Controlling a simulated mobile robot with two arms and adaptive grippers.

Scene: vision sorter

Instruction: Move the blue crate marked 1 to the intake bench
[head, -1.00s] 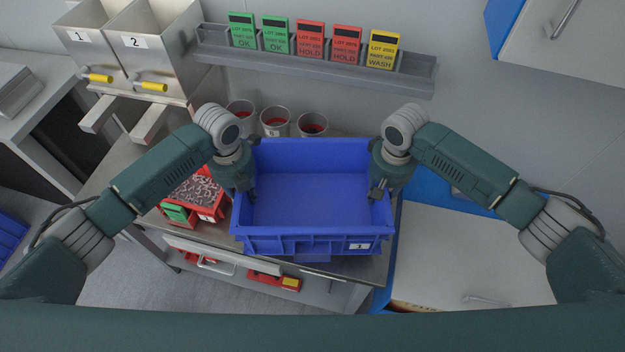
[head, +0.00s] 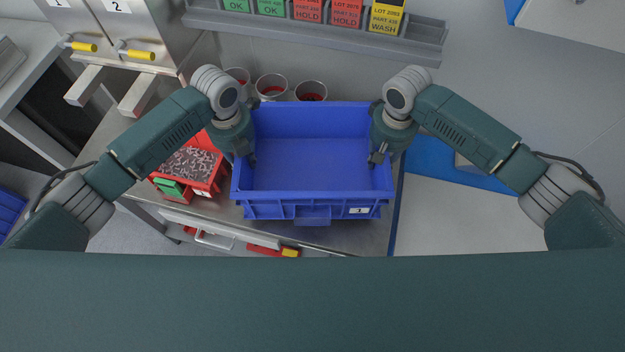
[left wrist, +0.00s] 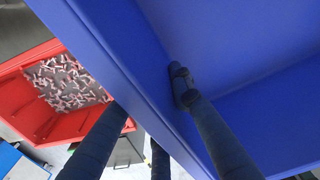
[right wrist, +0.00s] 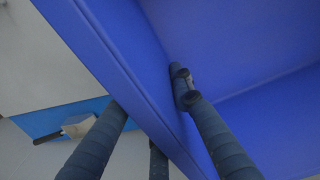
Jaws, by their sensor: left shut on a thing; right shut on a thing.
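The blue crate (head: 310,165) is in the middle of the head view, empty and roughly level, with a small white label (head: 359,210) on its front whose digit is hard to read. My left gripper (head: 246,157) is shut on its left wall, with fingers on both sides of the wall in the left wrist view (left wrist: 150,85). My right gripper (head: 377,157) is shut on its right wall in the same way, as the right wrist view (right wrist: 150,85) shows. A grey bench (head: 350,238) lies below the crate; the crate hides much of it, and I cannot tell whether they touch.
A red bin (head: 215,180) of small metal parts is close left of the crate. Several cups (head: 271,87) stand behind it. A rack (head: 420,50) of coloured lot cards is on the wall. A white-topped surface with a blue edge (head: 430,158) is at right.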

